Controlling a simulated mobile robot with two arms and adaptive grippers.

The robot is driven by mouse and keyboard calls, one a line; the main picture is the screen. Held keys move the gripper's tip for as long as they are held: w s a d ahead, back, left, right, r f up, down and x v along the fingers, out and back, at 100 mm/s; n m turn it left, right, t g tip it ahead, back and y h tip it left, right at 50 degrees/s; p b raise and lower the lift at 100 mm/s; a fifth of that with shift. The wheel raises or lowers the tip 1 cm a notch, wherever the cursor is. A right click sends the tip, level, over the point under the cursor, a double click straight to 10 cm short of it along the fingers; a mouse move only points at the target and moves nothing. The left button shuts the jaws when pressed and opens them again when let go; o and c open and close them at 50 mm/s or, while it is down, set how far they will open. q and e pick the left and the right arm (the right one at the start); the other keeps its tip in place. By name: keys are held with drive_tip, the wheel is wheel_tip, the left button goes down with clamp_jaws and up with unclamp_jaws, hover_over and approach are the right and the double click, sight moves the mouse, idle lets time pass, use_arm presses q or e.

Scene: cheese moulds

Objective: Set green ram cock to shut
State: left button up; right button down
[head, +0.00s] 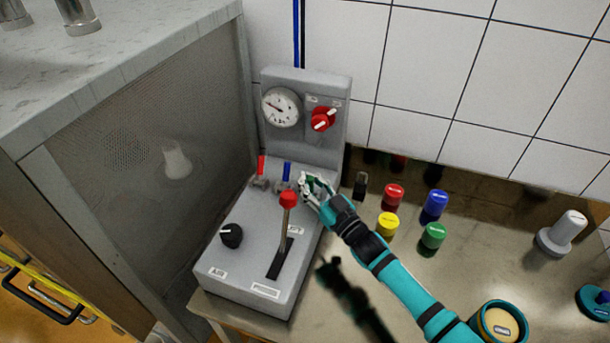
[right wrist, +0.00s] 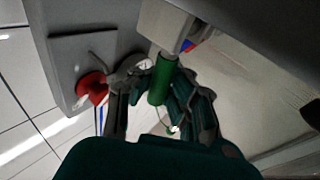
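The grey control box (head: 240,262) stands on the bench beside the tiled wall. The green ram cock's handle (right wrist: 163,80) shows in the right wrist view, between the fingers of my right gripper (right wrist: 158,88). The fingers bend in and appear to press on it from both sides. In the head view my right gripper (head: 312,186) is at the box's right side, just right of the blue-handled cock (head: 286,171), and largely hides the green handle. A red-handled cock (head: 261,166) is further left; red and blue handles both stand up. My left gripper is not in view.
A tall lever with a red knob (head: 288,198) stands close in front of my right gripper. A black dial (head: 231,235), a gauge (head: 282,107) and a red rotary knob (head: 323,119) are on the box. Several coloured pots, including a yellow one (head: 387,224), stand to the right.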

drive_tip(key=m+h+p, duration=0.1)
drive_tip(key=w+d+m+g+p, duration=0.1)
drive_tip(key=m+p, duration=0.1)
drive_tip(key=shift+w+d+f+h, duration=0.1)
drive_tip(key=shift+w+f+h, duration=0.2)
drive_tip(key=shift+f+h, duration=0.1)
drive_tip(key=shift+w+d+f+m+g+h+p, duration=0.1)
drive_tip(key=shift+w+f+m+g+h+p, duration=0.2)
drive_tip(key=shift+m, duration=0.2)
drive_tip(key=shift+w+d+f+m+g+h+p, duration=0.1)
drive_tip(key=shift+w+m+g+p, duration=0.15)
drive_tip(key=shift+m+g, duration=0.2)
drive_tip(key=c, duration=1.3)
unclamp_jaws()
drive_tip(key=shift+s+d+r, duration=0.15)
drive_tip(key=shift+d+r, duration=0.05)
drive_tip(key=shift+d, duration=0.1)
drive_tip(key=shift+o, duration=0.3)
drive_tip(key=shift+a+r, duration=0.1)
drive_tip(key=shift+a, duration=0.1)
drive_tip(key=v, duration=1.2)
